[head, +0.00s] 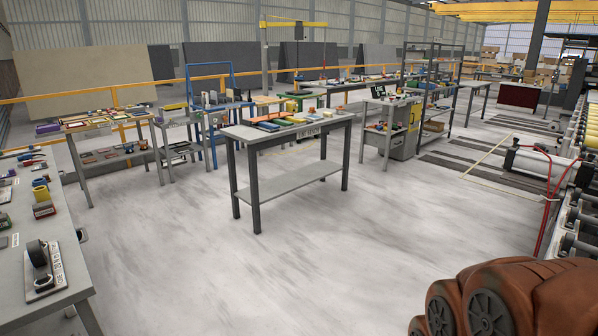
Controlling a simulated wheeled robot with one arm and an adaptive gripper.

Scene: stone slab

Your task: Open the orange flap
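I cannot make out an orange flap for certain in the head view. A grey worktable (330,119) with dark legs stands in the middle. Flat coloured pieces, blue (267,126), yellow and green among them, lie along its top, too small to tell which might have a flap. Another table (97,122) at the back left holds several small coloured items. My gripper is not in view.
A grey bench (20,293) with small parts runs along the left edge. A roller line (580,215) with red hoses stands at the right. The pale floor (300,270) before the middle table is clear. A yellow rail (40,97) runs behind.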

